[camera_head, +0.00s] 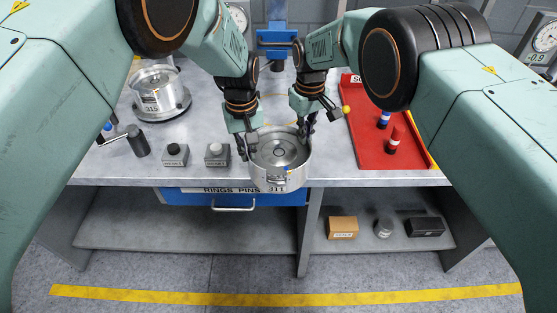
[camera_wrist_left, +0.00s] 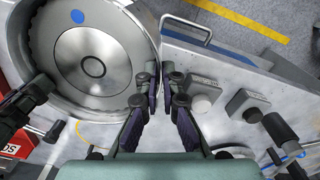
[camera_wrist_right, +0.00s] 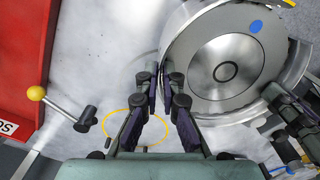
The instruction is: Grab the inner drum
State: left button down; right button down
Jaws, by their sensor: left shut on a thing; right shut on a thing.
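The inner drum (camera_head: 281,181) is a round silver metal drum with a blue mark, at the front edge of the bench in the head view. It overlaps the bench edge; I cannot tell how high it is. My left gripper (camera_head: 246,148) is shut on its left wall. My right gripper (camera_head: 305,132) is shut on its right wall. In the left wrist view the fingers (camera_wrist_left: 160,76) straddle the rim of the drum (camera_wrist_left: 85,55). The right wrist view shows the fingers (camera_wrist_right: 164,77) at the opposite rim of the drum (camera_wrist_right: 222,65).
A silver housing (camera_head: 153,78) on a round base stands at the back left. Two push-button boxes (camera_head: 175,155) and a dark crank handle (camera_head: 138,141) are left of the drum. A red tray (camera_head: 366,128) with pins is on the right. A blue drawer (camera_head: 235,198) is below.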

pick_arm(q)
jog(key=shift+r, duration=0.25)
pick_arm(e)
jog(key=shift+w+r, duration=0.25)
jog(key=shift+r, duration=0.1)
